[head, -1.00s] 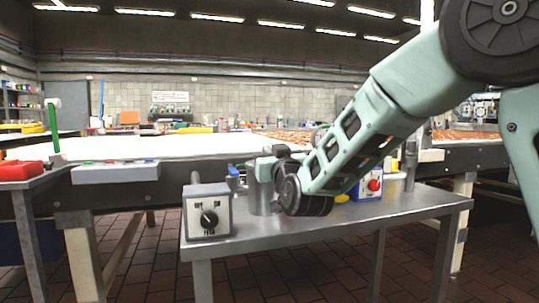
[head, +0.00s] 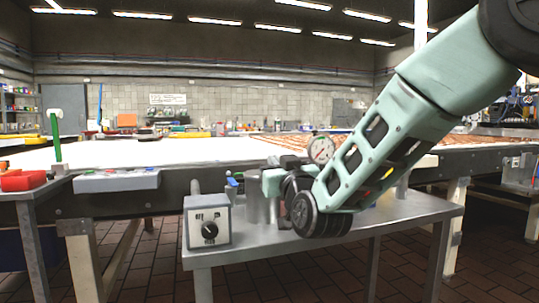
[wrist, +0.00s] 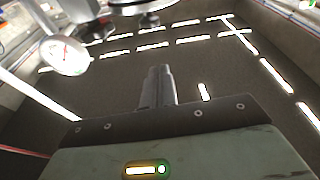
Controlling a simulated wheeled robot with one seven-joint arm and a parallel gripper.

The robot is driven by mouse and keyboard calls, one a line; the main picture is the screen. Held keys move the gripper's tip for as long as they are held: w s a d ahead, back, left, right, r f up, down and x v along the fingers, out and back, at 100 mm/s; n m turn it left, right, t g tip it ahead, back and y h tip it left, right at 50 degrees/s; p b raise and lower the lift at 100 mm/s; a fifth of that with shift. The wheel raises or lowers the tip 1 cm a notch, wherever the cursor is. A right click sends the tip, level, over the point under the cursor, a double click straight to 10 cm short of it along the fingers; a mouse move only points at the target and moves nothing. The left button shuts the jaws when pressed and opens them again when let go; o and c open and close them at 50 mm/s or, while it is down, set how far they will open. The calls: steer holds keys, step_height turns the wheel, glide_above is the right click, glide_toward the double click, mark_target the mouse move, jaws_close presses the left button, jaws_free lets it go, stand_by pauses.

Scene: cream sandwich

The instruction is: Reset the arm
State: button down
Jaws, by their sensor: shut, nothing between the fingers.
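My pale green arm (head: 390,135) reaches down from the upper right of the head view, its dark wrist joint (head: 310,212) over the small metal table. In the wrist view my gripper (wrist: 160,80) shows as narrow grey fingers, shut together with nothing between them, against the dark ceiling and its lights. In the head view I cannot make out the fingertips near the wrist.
A metal table (head: 265,245) carries a grey box with a black knob (head: 209,228). A round white gauge (head: 321,150) stands behind my wrist; it also shows in the wrist view (wrist: 66,56). A long white conveyor (head: 190,150) runs behind. A red box (head: 22,180) sits left.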

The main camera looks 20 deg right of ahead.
steer(key=s+a+f+n+g+y, duration=0.2)
steer(key=s+a+f+g, duration=0.4)
steer(key=s+f, duration=0.25)
steer(key=s+a+f+n+g+y, duration=0.2)
steer(key=s+a+f+g+y, duration=0.1)
steer(key=s+a+f+g, duration=0.5)
steer(key=s+d+f+n+g+h, duration=0.1)
steer(key=s+d+f+g+h, duration=0.2)
steer(key=s, duration=0.7)
steer(key=s+d+f+n+g+h, duration=0.25)
steer(key=s+f+g, duration=0.2)
steer(key=s, duration=0.45)
step_height(320, 180, up, 28)
steer(key=d+p, duration=0.1)
steer(key=p, duration=2.7)
steer(key=shift+s+m+t+y, duration=0.35)
